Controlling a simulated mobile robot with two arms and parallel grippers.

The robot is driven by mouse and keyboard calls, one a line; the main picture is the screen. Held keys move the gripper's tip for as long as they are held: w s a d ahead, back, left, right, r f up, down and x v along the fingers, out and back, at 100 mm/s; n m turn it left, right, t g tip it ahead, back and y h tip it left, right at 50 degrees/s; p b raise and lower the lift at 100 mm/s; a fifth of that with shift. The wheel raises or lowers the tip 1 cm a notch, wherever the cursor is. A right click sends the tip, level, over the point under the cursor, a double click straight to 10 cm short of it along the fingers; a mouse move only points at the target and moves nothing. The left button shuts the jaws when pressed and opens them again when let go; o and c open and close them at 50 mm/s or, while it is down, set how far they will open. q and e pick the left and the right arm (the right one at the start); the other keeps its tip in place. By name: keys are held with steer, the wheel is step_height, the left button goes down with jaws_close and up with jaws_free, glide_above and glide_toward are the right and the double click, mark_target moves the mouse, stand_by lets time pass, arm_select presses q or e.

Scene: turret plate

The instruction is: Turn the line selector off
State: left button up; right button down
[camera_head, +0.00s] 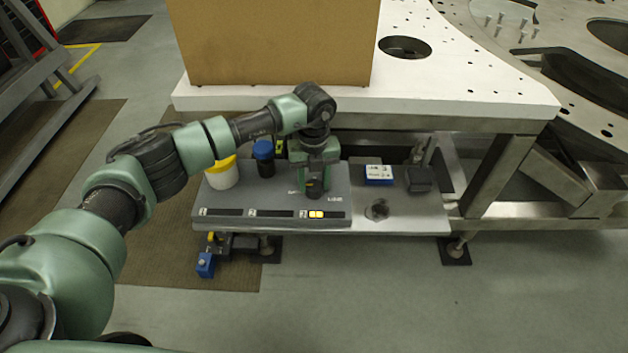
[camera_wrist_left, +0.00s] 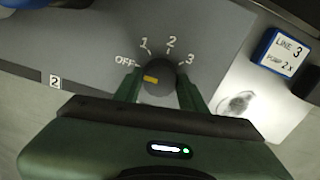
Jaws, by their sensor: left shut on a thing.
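The line selector is a dark round knob (camera_wrist_left: 160,88) with a yellow mark, on a grey panel (camera_head: 270,195). Labels OFF, 1, 2 and 3 curve around it in the left wrist view. The yellow mark lies on the knob's left side, on the OFF side of the dial. My left gripper (camera_head: 314,188) points down over the right part of the panel. In the left wrist view its fingers (camera_wrist_left: 159,92) are shut on the knob, one on each side. In the head view the gripper hides most of the knob. My right gripper is not in view.
A yellow light (camera_head: 316,214) shows beside number 3 on the panel's front. A yellow-lidded white jar (camera_head: 222,174) and a blue-capped dark bottle (camera_head: 264,160) stand at left. A blue-and-white LINE 3 block (camera_head: 379,175) sits right. A cardboard box (camera_head: 275,40) stands above, behind.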

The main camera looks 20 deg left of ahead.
mark_target(314, 185)
arm_select(q)
steer(key=shift+w+r, duration=0.1)
steer(key=shift+w, duration=0.05)
steer(key=o, duration=1.4)
steer(key=shift+c, duration=0.2)
step_height(314, 185, up, 8)
steer(key=shift+f+b, duration=0.15)
steer(key=shift+b, duration=0.3)
